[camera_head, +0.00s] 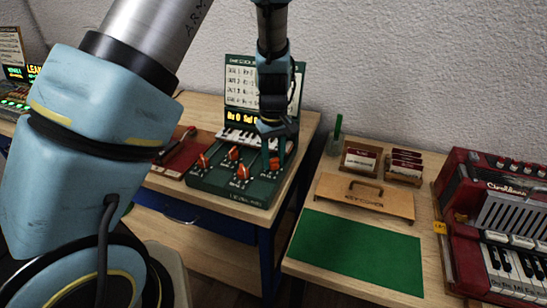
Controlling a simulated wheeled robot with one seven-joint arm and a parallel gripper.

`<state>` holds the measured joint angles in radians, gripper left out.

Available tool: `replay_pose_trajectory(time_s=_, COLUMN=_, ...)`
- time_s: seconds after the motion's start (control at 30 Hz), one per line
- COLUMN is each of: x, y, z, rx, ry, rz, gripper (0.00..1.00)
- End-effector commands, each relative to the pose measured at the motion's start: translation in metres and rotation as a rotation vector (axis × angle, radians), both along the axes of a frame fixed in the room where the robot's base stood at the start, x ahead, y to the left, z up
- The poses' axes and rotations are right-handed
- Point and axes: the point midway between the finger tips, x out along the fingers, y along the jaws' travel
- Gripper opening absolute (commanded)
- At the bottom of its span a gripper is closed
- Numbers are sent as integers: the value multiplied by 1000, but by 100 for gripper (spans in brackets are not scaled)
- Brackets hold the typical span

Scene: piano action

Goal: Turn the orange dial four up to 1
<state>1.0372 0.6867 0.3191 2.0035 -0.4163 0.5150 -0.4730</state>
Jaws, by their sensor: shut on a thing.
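The dark green panel (222,182) lies on the wooden table at the centre, with several orange dials on it. The rightmost orange dial (274,163) sits near the panel's right edge, directly under my gripper (276,154). My gripper points down and is shut on this dial; the fingers hide part of it. Other orange dials show at the left (204,161), middle (234,153) and front (243,173). The dials' number marks are too small to read. An upright board with a lit yellow display (240,116) stands behind the panel.
A red book-like item (183,153) lies left of the panel. On the right table are a green mat (356,250), a wooden lid with a handle (364,198), card holders (360,161) and a red accordion (500,215). A gap separates the tables.

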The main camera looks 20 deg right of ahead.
Motion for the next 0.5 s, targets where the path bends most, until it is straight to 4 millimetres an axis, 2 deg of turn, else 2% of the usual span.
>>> replay_pose_trajectory(time_s=0.27, x=2, y=0, z=1, rx=-3, ry=-4, rz=1, gripper=0)
replay_pose_trajectory(time_s=0.3, x=2, y=0, z=1, rx=-3, ry=-4, rz=1, gripper=44)
replay_pose_trajectory(time_s=0.5, x=1, y=0, z=1, rx=-2, ry=-3, rz=0, gripper=67)
